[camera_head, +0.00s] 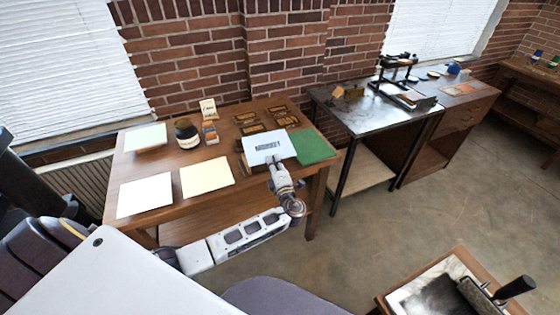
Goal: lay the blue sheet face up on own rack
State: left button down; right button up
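I cannot tell whether the sheet touches what is below. A green sheet or mat (314,146) lies just right of the blue sheet. My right gripper is not in view.
The wooden table (168,163) also bears a white sheet (145,195), a cream sheet (206,176), a pale green sheet (145,137), a dark jar (187,134) and several dark wooden trays (253,128). A metal-topped table (352,113) with a press (397,70) stands right. An inking slab (437,293) is at lower right.

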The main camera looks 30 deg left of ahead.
pick_arm(q)
jog(key=shift+s+a+r+n+g+y, duration=0.2)
jog(key=shift+s+a+n+g+y, duration=0.45)
jog(key=shift+s+a+y, duration=0.2)
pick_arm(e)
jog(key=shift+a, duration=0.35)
pick_arm(q)
jog(key=shift+f, duration=0.1)
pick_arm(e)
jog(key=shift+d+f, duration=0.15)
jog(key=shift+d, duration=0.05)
